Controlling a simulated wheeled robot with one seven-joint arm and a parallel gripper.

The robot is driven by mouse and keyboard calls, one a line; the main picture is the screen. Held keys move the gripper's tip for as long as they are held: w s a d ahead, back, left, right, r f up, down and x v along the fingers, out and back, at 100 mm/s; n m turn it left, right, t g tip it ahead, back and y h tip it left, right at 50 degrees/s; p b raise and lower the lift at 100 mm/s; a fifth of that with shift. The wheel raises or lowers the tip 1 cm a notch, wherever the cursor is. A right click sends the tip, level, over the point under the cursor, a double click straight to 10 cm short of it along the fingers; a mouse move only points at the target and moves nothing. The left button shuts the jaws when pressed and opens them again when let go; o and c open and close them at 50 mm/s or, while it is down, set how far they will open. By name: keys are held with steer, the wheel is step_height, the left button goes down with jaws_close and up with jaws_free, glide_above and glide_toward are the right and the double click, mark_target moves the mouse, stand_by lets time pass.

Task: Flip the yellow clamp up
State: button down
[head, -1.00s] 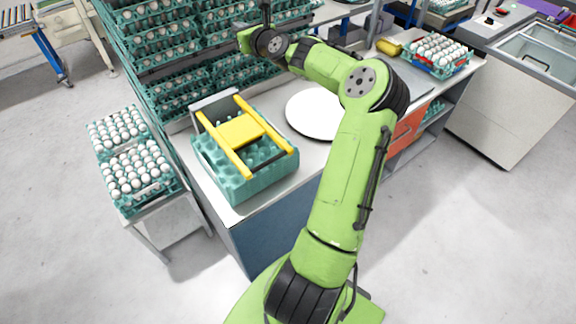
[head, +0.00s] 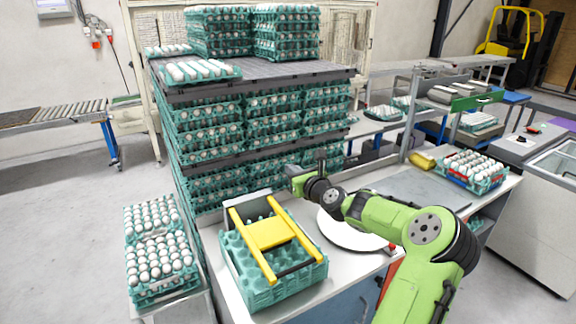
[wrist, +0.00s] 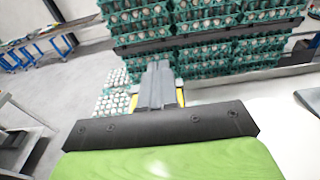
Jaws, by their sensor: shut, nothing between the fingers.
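The yellow clamp (head: 268,234) is a frame with two long bars and a flat middle plate. It lies over a teal egg tray stack (head: 262,292) on the bench in the head view. A grey bracket stands at its far end. My gripper (head: 290,172) is raised behind and right of the clamp, apart from it. In the wrist view my gripper's grey fingers (wrist: 160,85) are together and empty. Small yellow parts of the clamp (wrist: 181,97) show beside the fingers, which hide most of it.
A tall rack of egg trays (head: 245,125) stands behind the bench. A round white plate (head: 350,236) lies right of the clamp, under my arm. Filled egg trays (head: 160,290) stand on a low table at left. Another filled tray (head: 472,168) sits at the bench's right end.

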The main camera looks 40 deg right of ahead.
steer(key=shift+s+a+f, duration=0.2)
steer(key=shift+s+f, duration=0.1)
steer(key=shift+s, duration=0.3)
steer(key=shift+s+a+f, duration=0.2)
steer(key=shift+s+f, duration=0.1)
steer(key=shift+s, duration=0.25)
steer(key=shift+w, duration=0.15)
